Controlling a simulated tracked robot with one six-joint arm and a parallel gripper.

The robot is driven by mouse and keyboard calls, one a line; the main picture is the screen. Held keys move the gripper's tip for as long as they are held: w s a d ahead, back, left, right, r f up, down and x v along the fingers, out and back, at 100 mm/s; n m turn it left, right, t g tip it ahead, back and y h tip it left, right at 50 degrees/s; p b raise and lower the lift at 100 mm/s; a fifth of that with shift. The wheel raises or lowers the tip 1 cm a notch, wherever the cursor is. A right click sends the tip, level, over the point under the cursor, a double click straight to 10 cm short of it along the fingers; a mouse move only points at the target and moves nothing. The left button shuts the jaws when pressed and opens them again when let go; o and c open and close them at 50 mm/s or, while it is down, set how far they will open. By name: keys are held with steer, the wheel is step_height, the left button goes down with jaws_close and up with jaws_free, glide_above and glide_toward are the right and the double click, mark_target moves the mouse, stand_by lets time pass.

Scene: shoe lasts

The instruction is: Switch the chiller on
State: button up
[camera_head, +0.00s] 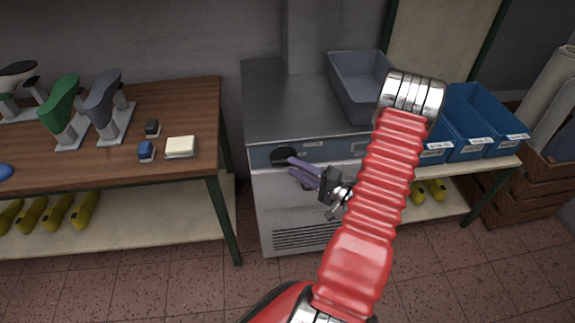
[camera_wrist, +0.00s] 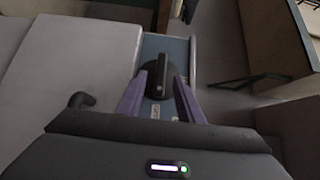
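The chiller (camera_head: 262,200) is a grey metal cabinet with a steel top, standing in the middle of the head view. Its blue control panel (camera_head: 258,155) carries a black rotary knob (camera_head: 284,156) at the left. In the wrist view the knob (camera_wrist: 157,77) has a raised bar grip and sits ahead, between the two purple fingers. My gripper (camera_head: 294,167) is open, its fingertips close to the knob. The wrist view shows the gripper (camera_wrist: 158,85) with fingers apart on either side of the knob's lower part; I cannot tell whether they touch it.
A grey bin (camera_head: 357,85) stands on the chiller's top. A wooden table (camera_head: 190,100) with shoe lasts is at the left, with a gap before the chiller. Blue bins (camera_head: 487,117) stand on a shelf at the right. A black handle (camera_wrist: 80,100) shows in the wrist view.

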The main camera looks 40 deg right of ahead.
mark_target(286, 164)
steer(key=shift+w+a, duration=0.15)
steer(key=shift+w, duration=0.75)
steer(key=shift+w+a, duration=0.15)
steer(key=shift+w, duration=0.7)
jaws_close()
steer(key=shift+a, duration=0.15)
